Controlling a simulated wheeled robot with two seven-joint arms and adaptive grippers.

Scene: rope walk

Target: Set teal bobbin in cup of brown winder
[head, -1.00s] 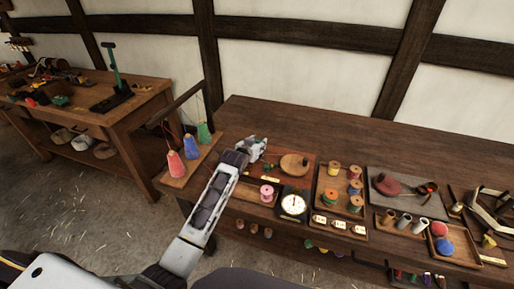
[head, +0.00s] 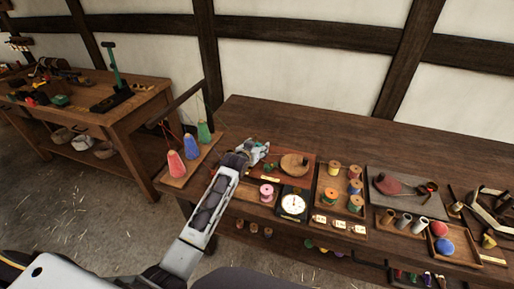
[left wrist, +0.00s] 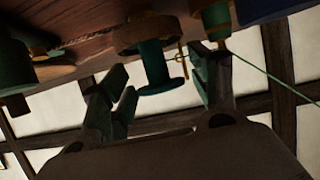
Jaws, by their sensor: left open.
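My left gripper (head: 262,151) is over the left part of a reddish-brown board on the bench. In the left wrist view, which looks upside down, its two fingers (left wrist: 162,76) stand apart on either side of a teal bobbin (left wrist: 152,62). The bobbin's far end goes into a brown round cup (left wrist: 146,33), and it looks upright there. How deep it sits cannot be told. In the head view, the gripper covers most of the bobbin and cup. My right gripper is not in view.
A round wooden disc (head: 294,164) stands just right of the gripper. A dial (head: 292,204) and a pink spool (head: 267,191) are in front. A tray (head: 326,203) of spools is further right. Pink, blue and green cones (head: 191,147) stand at left.

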